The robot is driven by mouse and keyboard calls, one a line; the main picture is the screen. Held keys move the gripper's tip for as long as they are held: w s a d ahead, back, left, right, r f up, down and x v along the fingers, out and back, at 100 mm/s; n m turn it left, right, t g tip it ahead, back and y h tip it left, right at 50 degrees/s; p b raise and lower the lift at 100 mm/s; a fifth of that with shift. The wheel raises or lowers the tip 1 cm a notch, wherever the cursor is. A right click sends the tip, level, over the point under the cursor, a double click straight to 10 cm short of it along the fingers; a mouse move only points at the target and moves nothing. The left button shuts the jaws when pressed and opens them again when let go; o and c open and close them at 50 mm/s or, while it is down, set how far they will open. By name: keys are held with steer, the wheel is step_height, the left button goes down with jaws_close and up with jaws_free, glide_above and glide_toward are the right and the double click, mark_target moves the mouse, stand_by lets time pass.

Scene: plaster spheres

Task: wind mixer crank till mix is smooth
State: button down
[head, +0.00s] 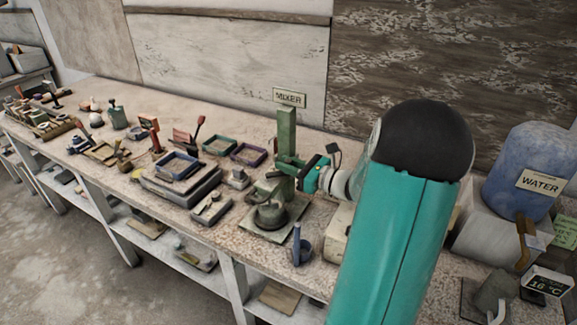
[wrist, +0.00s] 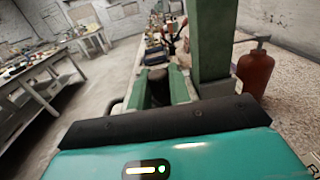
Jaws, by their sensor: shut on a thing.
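The green mixer (head: 286,135) stands on the bench, with an upright column, a flat base and a dark round bowl (head: 271,216) low at its front. The mix inside the bowl cannot be made out. My gripper (head: 302,176) is at the right side of the column, at about mid-height, shut on the crank handle. The handle itself is mostly hidden by my gripper and arm. In the wrist view the green column (wrist: 213,45) rises close in front of my gripper, right of centre.
A blue WATER container (head: 530,170) stands at the right on a pale block. Trays (head: 178,166) and tools crowd the bench leftward. A red-brown bottle (wrist: 255,72) stands right of the column in the wrist view.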

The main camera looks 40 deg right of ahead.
steer(key=n+y, duration=0.1)
steer(key=w+n+g+y, duration=0.1)
steer(key=y, duration=0.1)
steer(key=n+g+y, duration=0.1)
steer(key=shift+w+d, duration=0.25)
steer(key=shift+d, duration=0.1)
steer(key=shift+w+n+g+y, duration=0.3)
steer(key=shift+n+g+y, duration=0.35)
steer(key=shift+y, duration=0.25)
steer(key=shift+w+n+g+y, duration=0.3)
steer(key=shift+n+g+y, duration=0.3)
steer(key=shift+y, duration=0.3)
steer(key=c, duration=1.3)
jaws_free()
steer(key=shift+c, duration=0.2)
